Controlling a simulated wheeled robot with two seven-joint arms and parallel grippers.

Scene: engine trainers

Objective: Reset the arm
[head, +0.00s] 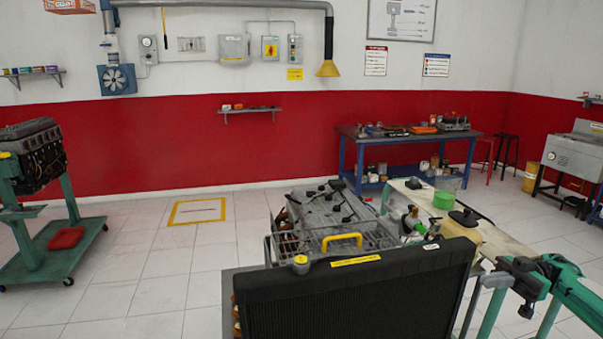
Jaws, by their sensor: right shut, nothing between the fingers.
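My right arm, green with dark joints, comes in from the lower right. My right gripper (514,278) is at the end of it, dark and shut with nothing in it. It is in front of the light workbench, to the right of the radiator. Its fingertips are small and partly hard to make out against the bench. My left gripper and left arm are not in view.
A black radiator (350,300) and engine trainer (330,215) stand close in front. Behind is a blue table (405,140); at left, an engine on a green stand (30,250).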

